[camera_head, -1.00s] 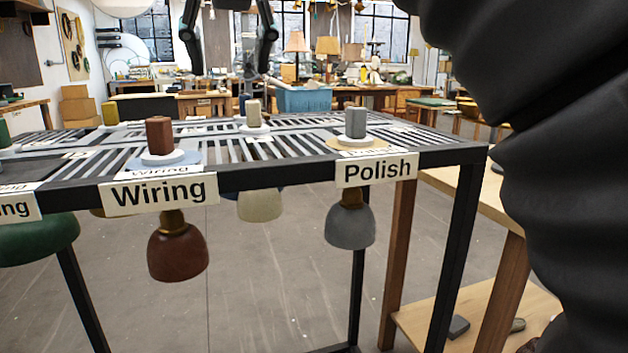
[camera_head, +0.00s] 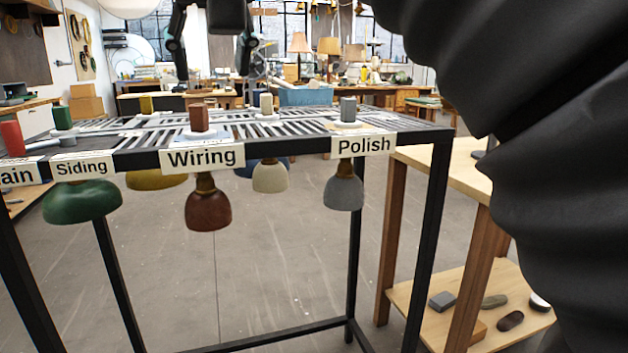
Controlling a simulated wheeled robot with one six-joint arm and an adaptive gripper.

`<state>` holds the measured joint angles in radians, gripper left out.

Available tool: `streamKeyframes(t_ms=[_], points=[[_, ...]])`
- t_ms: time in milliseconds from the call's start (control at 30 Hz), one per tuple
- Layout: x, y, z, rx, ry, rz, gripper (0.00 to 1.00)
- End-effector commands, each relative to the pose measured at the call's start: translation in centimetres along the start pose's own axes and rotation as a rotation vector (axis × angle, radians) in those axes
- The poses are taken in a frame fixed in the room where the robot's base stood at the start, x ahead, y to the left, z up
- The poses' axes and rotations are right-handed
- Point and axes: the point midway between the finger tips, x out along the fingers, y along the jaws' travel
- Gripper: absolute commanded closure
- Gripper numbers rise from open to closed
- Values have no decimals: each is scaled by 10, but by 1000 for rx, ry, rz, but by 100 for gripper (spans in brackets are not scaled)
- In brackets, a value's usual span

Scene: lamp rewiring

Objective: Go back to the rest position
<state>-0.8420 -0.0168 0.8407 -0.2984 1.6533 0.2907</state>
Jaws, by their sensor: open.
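My gripper (camera_head: 210,48) is at the top edge of the view, with its two dark fingers spread apart and nothing between them. It hangs above and beyond the black slatted rack. The upper part of the gripper is cut off by the frame. My black ribbed arm sleeve covers the right side of the view. The rack (camera_head: 300,144) holds several lamps hanging below its top, with coloured blocks above. A red-brown lamp (camera_head: 208,211) hangs at the Wiring label (camera_head: 203,157). A grey lamp (camera_head: 343,193) hangs at the Polish label (camera_head: 363,144).
A green lamp (camera_head: 82,203) hangs at the Siding label (camera_head: 84,168). A wooden bench (camera_head: 455,163) stands to the right, with small stones on its lower shelf (camera_head: 425,312). A blue bin (camera_head: 305,96) sits farther back. The grey floor below the rack is clear.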

Motion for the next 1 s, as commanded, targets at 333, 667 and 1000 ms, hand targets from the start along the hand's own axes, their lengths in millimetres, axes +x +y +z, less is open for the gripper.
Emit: streamKeyframes(t_ms=[333, 667, 1000], points=[[62, -24, 15, -121, -34, -39, 44], [141, 5, 83, -173, -100, -54, 44], [204, 82, 212, -78, -179, -20, 44]])
